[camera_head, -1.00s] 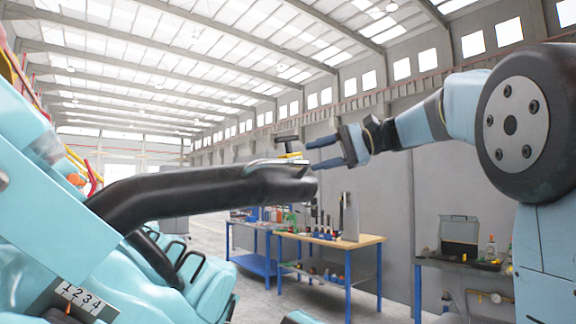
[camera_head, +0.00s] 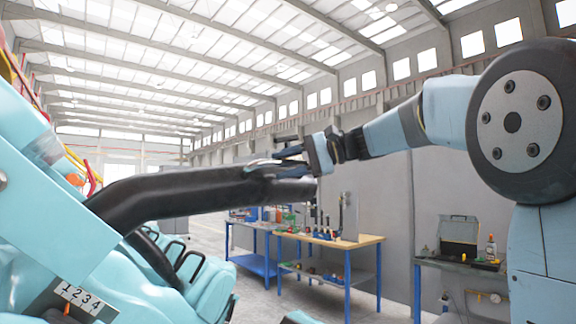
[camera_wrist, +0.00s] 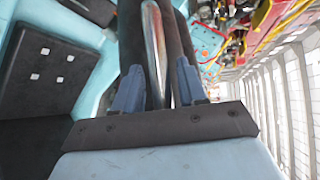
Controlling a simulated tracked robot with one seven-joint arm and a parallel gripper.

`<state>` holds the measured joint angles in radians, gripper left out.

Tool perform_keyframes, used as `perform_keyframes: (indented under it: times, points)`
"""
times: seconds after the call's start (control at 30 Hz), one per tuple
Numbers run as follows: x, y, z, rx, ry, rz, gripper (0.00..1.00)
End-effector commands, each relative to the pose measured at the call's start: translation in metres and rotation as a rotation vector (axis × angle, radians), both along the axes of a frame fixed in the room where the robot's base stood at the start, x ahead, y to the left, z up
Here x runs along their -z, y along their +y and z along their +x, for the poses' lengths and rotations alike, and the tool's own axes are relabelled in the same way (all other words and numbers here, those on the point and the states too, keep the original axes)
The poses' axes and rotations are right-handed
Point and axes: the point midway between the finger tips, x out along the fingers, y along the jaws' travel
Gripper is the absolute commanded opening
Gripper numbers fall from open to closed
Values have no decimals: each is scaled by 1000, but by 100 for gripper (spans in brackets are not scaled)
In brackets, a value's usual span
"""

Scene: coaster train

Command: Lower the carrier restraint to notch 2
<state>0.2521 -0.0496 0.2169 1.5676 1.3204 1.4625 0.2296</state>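The carrier restraint (camera_head: 190,190) is a thick black padded bar that reaches out from the light blue carrier on the left in the head view, raised and nearly level at its far end. A metal grab bar (camera_wrist: 154,50) runs along it in the wrist view. My gripper (camera_head: 282,158) is at the far end of the restraint. In the wrist view its two blue fingers (camera_wrist: 158,85) stand on either side of the grab bar, with a gap visible at the right finger. A notch plate marked 1 2 3 4 (camera_head: 78,297) has a small orange pointer (camera_head: 67,310) near 1.
Light blue seats (camera_head: 205,285) with black handles lie below the restraint. A blue-legged workbench (camera_head: 340,245) with tools stands behind, and a grey side table (camera_head: 460,264) is at right. The air above the restraint is clear.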

Motion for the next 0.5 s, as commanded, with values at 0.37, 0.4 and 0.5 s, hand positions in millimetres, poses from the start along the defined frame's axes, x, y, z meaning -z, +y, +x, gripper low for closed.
perform_keyframes:
  times: [0.37, 0.4, 0.5]
  points:
    - [0, 0, 0, -1, 0, -1, 4]
    - [0, 0, 0, -1, 1, -1, 1]
    - [1, 0, 0, -1, 1, -1, 0]
